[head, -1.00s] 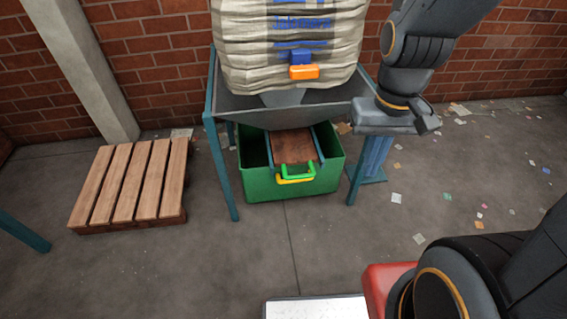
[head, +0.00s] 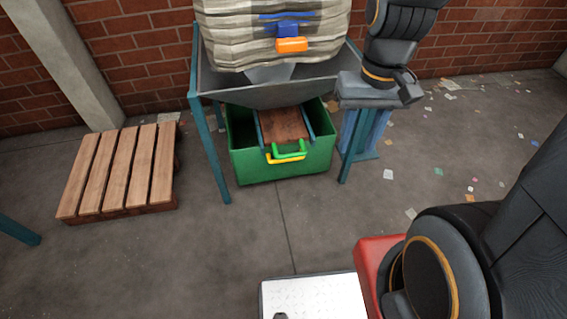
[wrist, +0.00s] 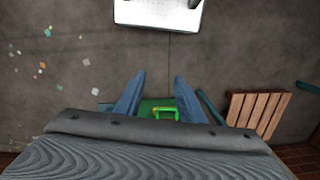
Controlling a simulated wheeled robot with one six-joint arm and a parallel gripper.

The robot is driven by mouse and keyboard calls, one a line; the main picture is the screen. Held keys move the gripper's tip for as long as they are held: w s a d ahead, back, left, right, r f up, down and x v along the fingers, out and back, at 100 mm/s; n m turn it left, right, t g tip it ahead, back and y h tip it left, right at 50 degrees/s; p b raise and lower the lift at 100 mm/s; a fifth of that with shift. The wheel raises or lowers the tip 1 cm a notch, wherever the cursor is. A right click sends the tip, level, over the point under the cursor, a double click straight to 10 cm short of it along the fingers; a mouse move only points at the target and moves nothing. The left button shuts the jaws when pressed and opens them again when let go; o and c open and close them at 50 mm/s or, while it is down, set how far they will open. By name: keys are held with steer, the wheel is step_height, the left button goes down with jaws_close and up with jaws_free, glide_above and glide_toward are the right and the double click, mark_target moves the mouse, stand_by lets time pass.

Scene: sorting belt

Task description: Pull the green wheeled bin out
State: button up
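The green wheeled bin (head: 250,166) stands on the floor under a hopper, between its teal legs. Its front carries a green handle (head: 289,151) with a yellow bar just below. Its wheels do not show. In the wrist view, part of the bin (wrist: 150,105) and its green handle (wrist: 165,111) show between my fingers. My gripper (head: 362,150) points down to the right of the bin, near the hopper's right front leg, apart from the handle. In the wrist view my gripper (wrist: 159,77) has its two blue fingers spread with nothing between them.
The grey hopper (head: 225,83) with a large sack (head: 270,15) stands over the bin. A brown slatted piece (head: 283,125) sits inside the bin. A wooden pallet (head: 125,170) lies to the left. Scraps litter the right floor. The floor before the bin is clear.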

mark_target(296, 159)
steer(key=w+a+f+m+y+b, duration=0.25)
steer(key=w+f+b, duration=0.65)
steer(key=f+b, duration=0.55)
steer(key=w+a+f+m+g+y+b, duration=0.1)
steer(key=w+f+y+b, duration=0.3)
steer(key=w+f+b, duration=1)
steer(key=w+a+f+m+y+b, duration=0.1)
steer(key=w+f+m+y+b, duration=0.2)
steer(key=f+b, duration=1.2)
steer(key=w+f+t+y, duration=0.1)
steer(key=w+f, duration=0.3)
steer(key=w+d+f+m+t+y+p, duration=0.1)
steer(key=w+f+t+y, duration=0.1)
steer(key=w, duration=0.3)
steer(key=w+d+f+m+t+y, duration=0.1)
steer(key=w+f+y, duration=0.1)
steer(key=w+f, duration=0.2)
steer(key=shift+w+d+f, duration=0.15)
steer(key=shift+w+f, duration=0.1)
steer(key=shift+f, duration=0.55)
steer(key=shift+w+f+t, duration=0.1)
steer(key=shift+w+t, duration=0.05)
steer(key=shift+t, duration=0.15)
steer(key=b+x, duration=0.3)
steer(key=x, duration=0.4)
steer(key=shift+a, duration=0.4)
steer(key=shift+c, duration=0.2)
jaws_close()
